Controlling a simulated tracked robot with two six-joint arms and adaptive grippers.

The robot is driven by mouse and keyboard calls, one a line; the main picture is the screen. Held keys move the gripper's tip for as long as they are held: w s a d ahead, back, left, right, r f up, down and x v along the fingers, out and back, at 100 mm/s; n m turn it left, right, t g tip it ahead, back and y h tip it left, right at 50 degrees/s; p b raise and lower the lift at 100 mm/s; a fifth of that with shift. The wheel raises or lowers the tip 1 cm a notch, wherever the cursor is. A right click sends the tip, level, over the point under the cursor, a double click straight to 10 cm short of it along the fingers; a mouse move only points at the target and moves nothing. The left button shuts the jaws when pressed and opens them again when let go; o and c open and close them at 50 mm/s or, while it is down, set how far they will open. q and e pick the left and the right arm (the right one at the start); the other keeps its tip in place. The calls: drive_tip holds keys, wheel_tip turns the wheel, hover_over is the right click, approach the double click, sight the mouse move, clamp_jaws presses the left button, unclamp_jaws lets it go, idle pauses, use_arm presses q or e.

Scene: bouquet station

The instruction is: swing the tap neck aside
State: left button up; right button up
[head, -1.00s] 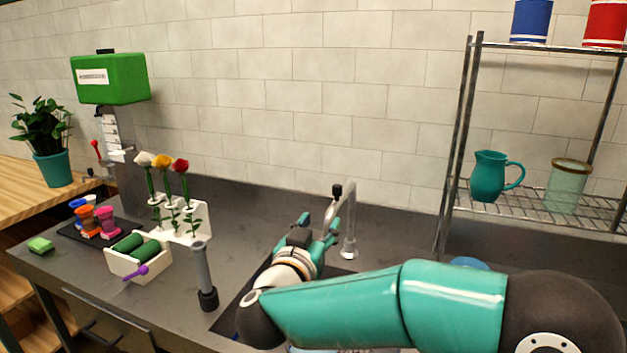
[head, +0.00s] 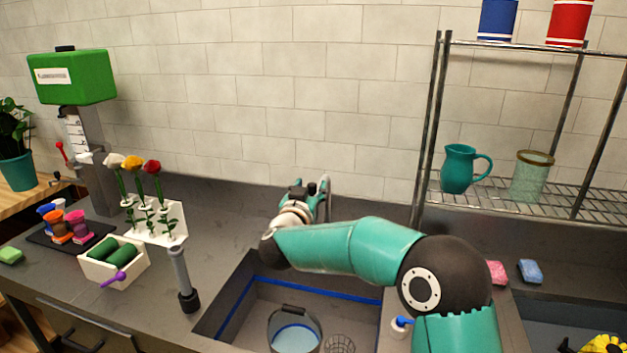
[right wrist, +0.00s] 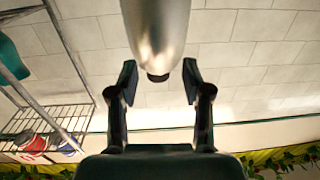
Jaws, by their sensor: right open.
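The tap neck (head: 328,188) is a thin silvery arch at the back of the sink, mostly hidden behind my right gripper (head: 309,188) in the head view. In the right wrist view a shiny metal tube with a dark end, which looks like part of the tap (right wrist: 157,30), comes down from the top between the two fingertips. My right gripper (right wrist: 160,82) is open, with a visible gap between each finger and the tube in that view. The tap's base and spout are hidden in the head view. My left gripper is not in view.
The sink (head: 250,308) holds a bucket (head: 294,330) and a wire basket (head: 340,343). A grey post (head: 182,280) stands left of it, near a flower rack (head: 172,222) and a white box (head: 100,270). A wire shelf (head: 560,200) stands at the right.

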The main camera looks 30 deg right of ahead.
drive_tip(key=shift+x, duration=0.8)
drive_tip(key=shift+c, duration=0.2)
clamp_jaws()
